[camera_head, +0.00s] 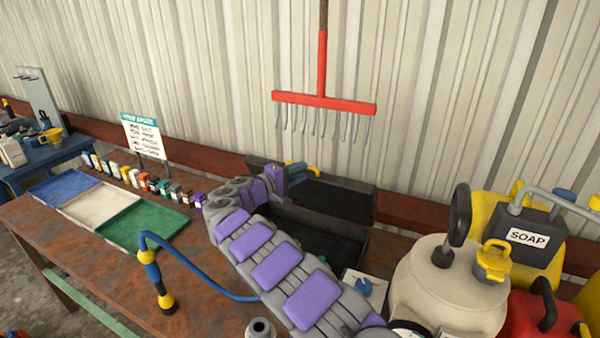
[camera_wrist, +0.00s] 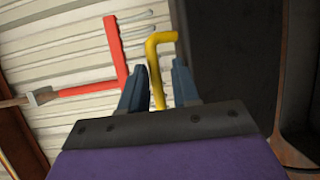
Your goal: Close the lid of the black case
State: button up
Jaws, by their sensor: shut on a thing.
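The black case stands open on the workbench near the wall. Its lid (camera_head: 345,198) is raised at the back, and its dark base (camera_head: 325,240) is partly hidden by my arm. My gripper (camera_head: 297,170) is at the upper left of the lid. Its blue fingers (camera_wrist: 160,88) are shut on a yellow bent rod (camera_wrist: 158,65), whose end turns to the right. In the wrist view, a dark panel, seemingly the lid (camera_wrist: 232,65), fills the right side. I cannot tell whether the rod touches the lid.
A red rake (camera_head: 325,101) hangs on the wall above. A cream tank (camera_head: 445,285), a soap container (camera_head: 528,238) and a red can (camera_head: 540,310) crowd the right. Colored trays (camera_head: 145,222), small bottles (camera_head: 150,183) and a blue hose (camera_head: 205,278) lie left.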

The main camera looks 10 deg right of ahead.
jog(key=r+v, duration=0.1)
jog(key=v, duration=1.7)
jog(key=shift+w+r+p, duration=0.2)
jog(key=shift+r+p, duration=0.1)
jog(key=shift+p, duration=0.1)
dwell(0.7)
jog(key=shift+s, duration=0.1)
dwell(0.4)
